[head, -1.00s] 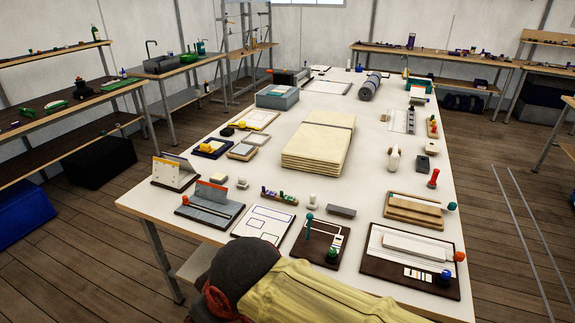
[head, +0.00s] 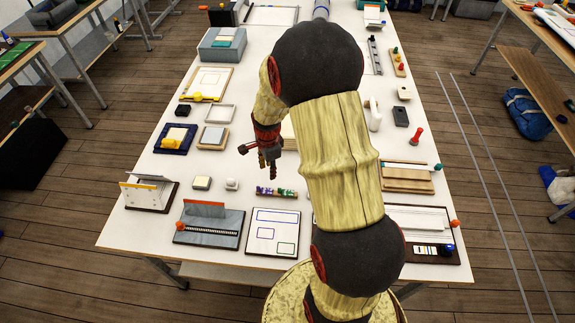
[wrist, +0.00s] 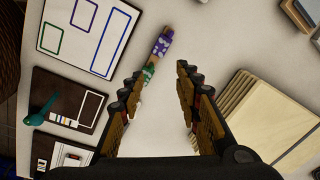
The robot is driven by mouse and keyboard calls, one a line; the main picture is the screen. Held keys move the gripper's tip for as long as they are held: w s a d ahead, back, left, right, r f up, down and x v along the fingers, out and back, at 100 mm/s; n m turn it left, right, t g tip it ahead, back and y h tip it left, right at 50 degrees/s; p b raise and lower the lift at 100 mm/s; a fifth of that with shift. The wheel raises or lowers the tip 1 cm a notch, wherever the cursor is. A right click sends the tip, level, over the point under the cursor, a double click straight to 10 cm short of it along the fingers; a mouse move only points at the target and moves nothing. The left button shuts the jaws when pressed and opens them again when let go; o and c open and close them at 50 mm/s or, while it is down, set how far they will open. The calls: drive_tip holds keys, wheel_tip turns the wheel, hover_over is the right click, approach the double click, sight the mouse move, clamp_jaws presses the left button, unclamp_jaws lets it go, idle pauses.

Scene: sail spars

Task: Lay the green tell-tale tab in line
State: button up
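A small strip (head: 277,191) carrying purple and green pieces lies on the white table in the head view. In the wrist view, its purple piece (wrist: 162,42) and green piece (wrist: 148,70) show, with the green one close to the left fingertip and partly hidden. I cannot tell which piece is the tell-tale tab. A white board (head: 273,232) with blue and green outlines lies in front of the strip; it also shows in the wrist view (wrist: 88,38). My gripper (wrist: 160,70) is open and empty above the table. In the head view, my gripper (head: 262,163) hangs behind the strip.
A brown board with a teal knob (wrist: 40,112) lies at left in the wrist view. A pale stack of sheets (wrist: 262,118) is at right. A grey board with an orange-red upright (head: 203,208) and a white knob (head: 232,184) stand left of the strip.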

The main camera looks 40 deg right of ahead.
sight(288, 193)
drive_tip(key=s+d+f+m+p, duration=0.1)
drive_tip(key=f+m, duration=0.1)
drive_tip(key=s+d+f+m+p, duration=0.1)
drive_tip(key=d+f+m+p, duration=0.1)
drive_tip(key=f, duration=0.1)
drive_tip(key=s+d+f+m+g+p, duration=0.1)
drive_tip(key=d+f+m+p, duration=0.1)
drive_tip(key=f, duration=0.1)
drive_tip(key=shift+s+d+y, duration=0.2)
drive_tip(key=shift+s+y, duration=0.1)
drive_tip(key=shift+s, duration=0.1)
drive_tip(key=shift+s+f+b, duration=0.1)
drive_tip(key=shift+f+b, duration=0.25)
drive_tip(key=shift+f, duration=0.3)
wheel_tip(288, 193, down, 6)
drive_tip(key=b, duration=0.3)
drive_tip(key=shift+f, duration=0.15)
drive_tip(key=shift+r, duration=0.3)
drive_tip(key=shift+c, duration=0.7)
drive_tip(key=c, duration=0.6)
drive_tip(key=shift+r, duration=0.1)
